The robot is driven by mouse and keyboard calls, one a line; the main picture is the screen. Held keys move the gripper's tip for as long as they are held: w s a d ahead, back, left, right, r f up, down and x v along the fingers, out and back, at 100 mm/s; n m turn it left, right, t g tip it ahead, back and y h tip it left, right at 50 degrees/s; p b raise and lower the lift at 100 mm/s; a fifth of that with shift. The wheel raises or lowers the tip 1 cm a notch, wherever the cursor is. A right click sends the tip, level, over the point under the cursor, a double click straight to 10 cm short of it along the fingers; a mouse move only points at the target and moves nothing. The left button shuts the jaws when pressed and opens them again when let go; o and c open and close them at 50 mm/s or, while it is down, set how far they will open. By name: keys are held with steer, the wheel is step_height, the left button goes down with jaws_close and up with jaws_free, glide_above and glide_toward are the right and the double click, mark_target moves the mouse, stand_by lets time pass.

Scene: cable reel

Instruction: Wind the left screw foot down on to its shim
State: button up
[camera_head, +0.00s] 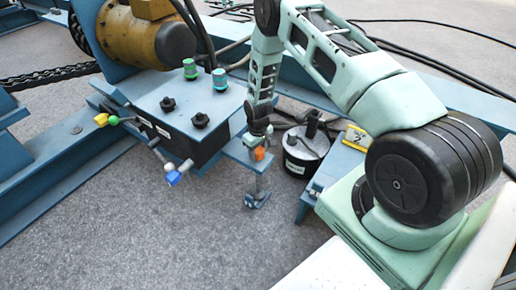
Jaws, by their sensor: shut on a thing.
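The left screw foot (256,184) is a thin upright rod that hangs below a blue bracket plate (238,153) at the corner of the blue frame. A bluish foot pad (257,201) is at its lower end, near the grey floor. I cannot make out the shim apart from the pad, nor any gap between them. My gripper (260,147) points down from above and is shut on the orange head (260,154) of the screw foot. The jaws are small here and partly hide the head.
Cables lie behind. The front floor is clear.

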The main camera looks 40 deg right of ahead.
mark_target(258, 150)
steer(key=m+p, duration=0.1)
steer(key=m, duration=0.3)
steer(key=shift+r+m, duration=0.1)
steer(key=shift+m, duration=0.2)
steer(key=shift+m+p, duration=0.65)
steer(key=shift+m, duration=1.25)
steer(key=o, duration=0.9)
step_height(258, 150, up, 17)
steer(key=p, duration=0.4)
steer(key=shift+r, duration=0.1)
